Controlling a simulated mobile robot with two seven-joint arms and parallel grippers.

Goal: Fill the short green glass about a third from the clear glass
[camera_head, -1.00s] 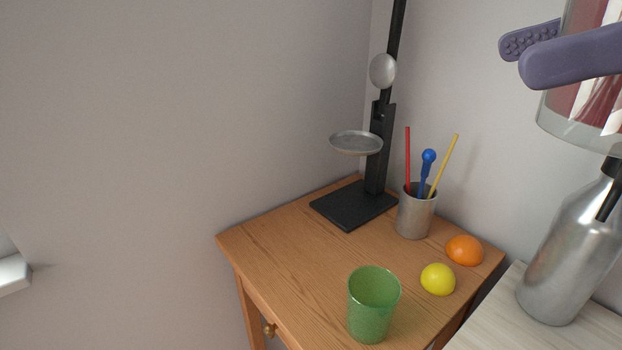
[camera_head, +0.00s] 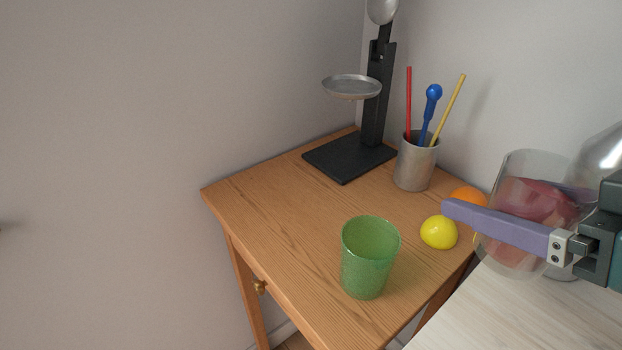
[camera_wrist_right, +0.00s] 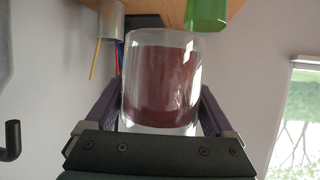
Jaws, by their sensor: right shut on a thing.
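The short green glass (camera_head: 368,262) stands upright on the wooden table, near its front edge. It also shows at the top of the right wrist view (camera_wrist_right: 206,14). The clear glass (camera_head: 512,172) holds a dark red liquid and is at the right of the head view, to the right of the green glass and apart from it. My right gripper (camera_head: 500,225) is shut on the clear glass, one purple finger across its near side. In the right wrist view the clear glass (camera_wrist_right: 160,45) sits between both fingers. My left gripper is not in view.
On the wooden table (camera_head: 270,190) are a yellow ball (camera_head: 439,232), an orange ball (camera_head: 468,196), a metal cup (camera_head: 414,168) with sticks, and a black stand (camera_head: 348,158) with a metal dish. A metal bottle (camera_head: 602,160) stands behind the clear glass on a pale surface (camera_head: 500,310).

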